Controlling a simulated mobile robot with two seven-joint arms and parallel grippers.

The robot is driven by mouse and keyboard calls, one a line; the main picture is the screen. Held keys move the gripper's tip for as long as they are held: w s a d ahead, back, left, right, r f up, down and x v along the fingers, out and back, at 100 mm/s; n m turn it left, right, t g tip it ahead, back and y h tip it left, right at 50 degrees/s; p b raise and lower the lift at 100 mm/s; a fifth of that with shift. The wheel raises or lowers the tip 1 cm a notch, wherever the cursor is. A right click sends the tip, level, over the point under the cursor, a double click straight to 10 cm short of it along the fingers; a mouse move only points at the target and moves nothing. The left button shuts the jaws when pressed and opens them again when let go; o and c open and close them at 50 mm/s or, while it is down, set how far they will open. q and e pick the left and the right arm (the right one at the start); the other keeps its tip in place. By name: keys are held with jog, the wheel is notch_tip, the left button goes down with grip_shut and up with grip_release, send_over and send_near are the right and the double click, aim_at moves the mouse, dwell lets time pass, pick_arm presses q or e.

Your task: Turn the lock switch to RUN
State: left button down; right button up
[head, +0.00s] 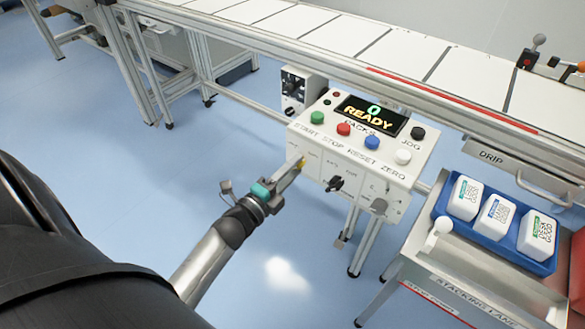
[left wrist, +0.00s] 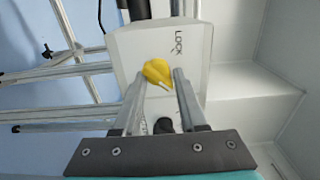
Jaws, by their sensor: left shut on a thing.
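The yellow lock switch (left wrist: 157,73) is on the front of the white control box (head: 349,178), beside the word LOCK in the left wrist view. In the head view only a little of the yellow switch (head: 302,162) shows at the box's left front. My left gripper (head: 297,167) reaches it from the lower left. In the left wrist view the two metal fingers of my left gripper (left wrist: 155,76) are on either side of the yellow knob, shut on it. No RUN mark is readable. My right gripper is not in view.
A black knob (head: 335,184) sits right of the switch on the same face. Coloured buttons and a display (head: 371,115) reading READY are on top. A conveyor (head: 390,57) runs behind. A blue tray (head: 480,235) with white packs stands at right. Floor at left is clear.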

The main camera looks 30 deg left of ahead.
pick_arm(q)
jog(key=shift+f, duration=0.15)
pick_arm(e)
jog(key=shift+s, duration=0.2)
pick_arm(q)
jog(key=shift+c, duration=2.4)
grip_release()
jog(key=s+a+p, duration=0.1)
jog(key=s+p, duration=0.1)
jog(key=s, duration=1.3)
jog(key=shift+s, duration=0.15)
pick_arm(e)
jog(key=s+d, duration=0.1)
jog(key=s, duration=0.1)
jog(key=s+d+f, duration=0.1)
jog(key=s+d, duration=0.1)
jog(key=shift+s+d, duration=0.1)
